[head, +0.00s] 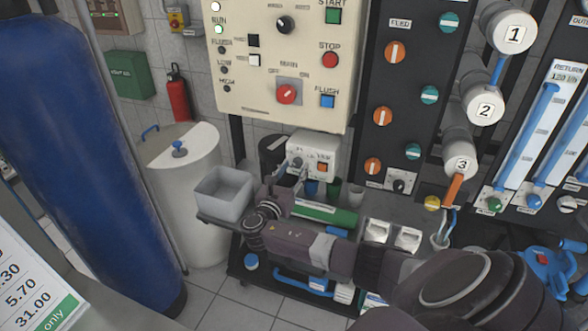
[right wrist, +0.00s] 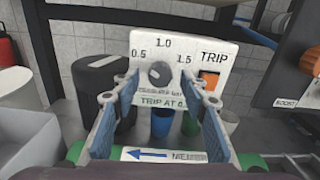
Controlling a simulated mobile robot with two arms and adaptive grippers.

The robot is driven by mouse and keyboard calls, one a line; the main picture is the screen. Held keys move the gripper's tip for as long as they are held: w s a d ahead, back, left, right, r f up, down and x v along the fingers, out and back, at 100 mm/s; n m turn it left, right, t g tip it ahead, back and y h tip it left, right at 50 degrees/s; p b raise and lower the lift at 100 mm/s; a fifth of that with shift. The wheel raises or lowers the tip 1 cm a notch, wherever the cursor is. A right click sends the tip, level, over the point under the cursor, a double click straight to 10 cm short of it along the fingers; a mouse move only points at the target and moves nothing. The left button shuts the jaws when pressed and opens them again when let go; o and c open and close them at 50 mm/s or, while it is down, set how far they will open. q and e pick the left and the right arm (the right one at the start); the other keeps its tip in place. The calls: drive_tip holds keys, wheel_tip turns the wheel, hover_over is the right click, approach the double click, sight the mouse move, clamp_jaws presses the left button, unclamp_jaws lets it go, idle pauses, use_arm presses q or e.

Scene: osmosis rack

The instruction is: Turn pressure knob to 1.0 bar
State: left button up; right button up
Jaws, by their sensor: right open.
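The pressure knob (right wrist: 159,74) is a small dark round knob on a white box (right wrist: 185,52) marked 0.5, 1.0 and 1.5. Its pointer is too small to read surely. The same white box (head: 317,148) shows in the head view below the cream control panel, with the knob (head: 298,164) on its left side. My right gripper (right wrist: 160,100) is open, one finger on each side of the knob in the wrist picture; I see no contact. My right gripper (head: 291,178) is in front of the box in the head view. My left gripper is not in view.
An orange TRIP switch (right wrist: 210,79) sits right of the knob. A green membrane tube (head: 335,217) lies beside my right arm. A grey open bin (head: 222,192) stands left. Several cups stand below the box. The cream panel (head: 240,95) hangs above.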

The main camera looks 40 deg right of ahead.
clamp_jaws()
idle(0.3)
drive_tip(key=m+b, duration=0.1)
drive_tip(key=m, duration=0.1)
drive_tip(key=m+b, duration=0.1)
drive_tip(key=m, duration=0.2)
drive_tip(key=shift+w+f, duration=0.1)
drive_tip(key=shift+f, duration=0.1)
drive_tip(key=m+b, duration=0.2)
drive_tip(key=m, duration=0.1)
drive_tip(key=shift+m, duration=0.4)
drive_tip(key=shift+r+m+b, duration=0.15)
drive_tip(key=shift+m+b, duration=1)
drive_tip(key=shift+m, duration=0.25)
